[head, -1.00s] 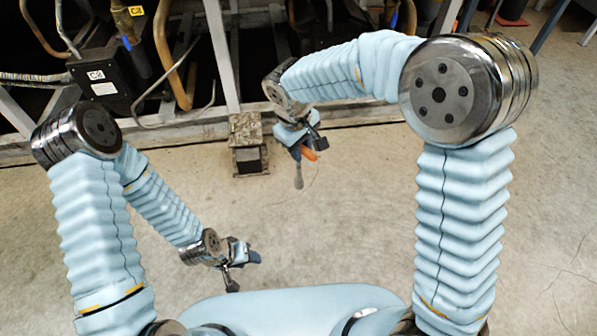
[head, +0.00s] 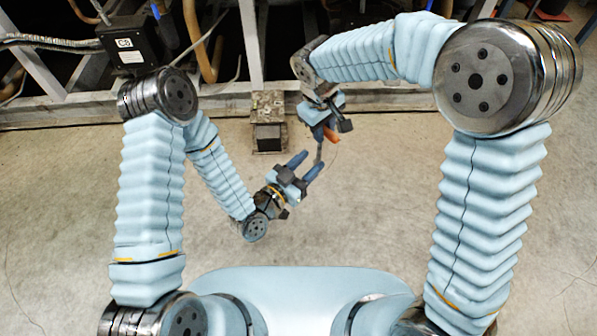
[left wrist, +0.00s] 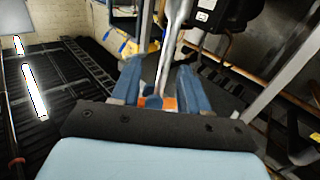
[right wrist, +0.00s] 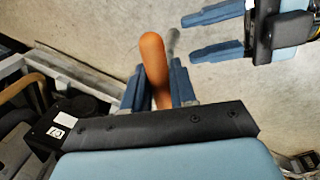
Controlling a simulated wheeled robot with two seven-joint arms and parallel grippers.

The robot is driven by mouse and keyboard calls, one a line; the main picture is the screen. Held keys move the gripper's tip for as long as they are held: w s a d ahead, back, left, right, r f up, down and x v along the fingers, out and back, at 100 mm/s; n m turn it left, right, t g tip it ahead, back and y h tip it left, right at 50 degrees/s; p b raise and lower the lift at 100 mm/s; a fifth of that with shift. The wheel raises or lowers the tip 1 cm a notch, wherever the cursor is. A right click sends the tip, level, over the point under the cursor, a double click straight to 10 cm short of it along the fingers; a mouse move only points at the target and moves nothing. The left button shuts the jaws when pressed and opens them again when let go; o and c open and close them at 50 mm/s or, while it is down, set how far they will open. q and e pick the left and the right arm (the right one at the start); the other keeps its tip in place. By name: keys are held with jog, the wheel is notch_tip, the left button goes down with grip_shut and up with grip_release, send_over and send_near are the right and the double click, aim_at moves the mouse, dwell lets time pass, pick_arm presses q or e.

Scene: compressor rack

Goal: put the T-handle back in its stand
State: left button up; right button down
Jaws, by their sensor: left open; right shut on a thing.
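The T-handle has an orange grip (head: 332,136) and a grey metal shaft (head: 319,153) hanging below it. My right gripper (head: 325,127) is shut on the orange grip, which also shows in the right wrist view (right wrist: 152,58). My left gripper (head: 308,163) is open, its fingers pointing at the shaft from below. In the left wrist view the shaft (left wrist: 171,45) runs up between the two fingers in the picture; I cannot tell whether it is truly between them. A speckled block with a dark front (head: 268,122) on the floor may be the stand.
The compressor rack's pale frame (head: 190,108) runs along the back, with pipes and a black labelled box (head: 128,43). The block stands against the frame, left of my right gripper. The concrete floor (head: 390,190) around the grippers is clear.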

pick_arm(q)
jog(key=x, duration=0.8)
jog(key=shift+c, duration=0.4)
jog(key=shift+d, duration=0.1)
jog(key=c, duration=0.7)
grip_shut()
pick_arm(e)
jog(key=shift+w+a, duration=0.1)
jog(key=c, duration=1.1)
grip_release()
jog(key=shift+c, duration=0.2)
jog(key=o, duration=0.3)
jog(key=shift+r, duration=0.1)
